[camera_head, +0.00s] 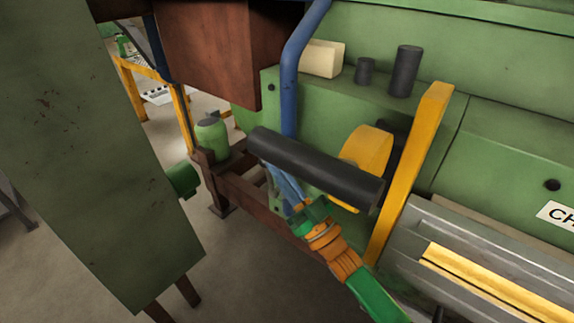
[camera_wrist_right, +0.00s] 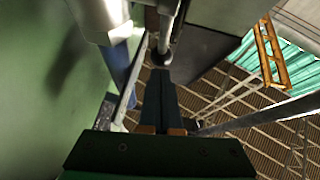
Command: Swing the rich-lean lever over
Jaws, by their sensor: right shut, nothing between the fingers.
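A thin metal rod with a small rounded end (camera_wrist_right: 165,45), which looks like the lever, hangs into the right wrist view from the top. Its end is just beyond the tips of my right gripper (camera_wrist_right: 160,73). The gripper's two fingers lie together and hold nothing. I cannot tell whether the tips touch the rod. In the head view my right gripper (camera_head: 282,188) reaches up below a thick black cylinder (camera_head: 315,165), beside the green machine. The cylinder hides part of it, and I cannot make out the lever there. My left gripper is not in view.
A blue pipe (camera_head: 290,90) runs down close to my right gripper; a blue pipe (camera_wrist_right: 120,65) also shows in the wrist view. A yellow bar (camera_head: 410,170) and yellow wheel (camera_head: 366,150) stand to the right. A green cabinet (camera_head: 95,150) stands left, with open floor between.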

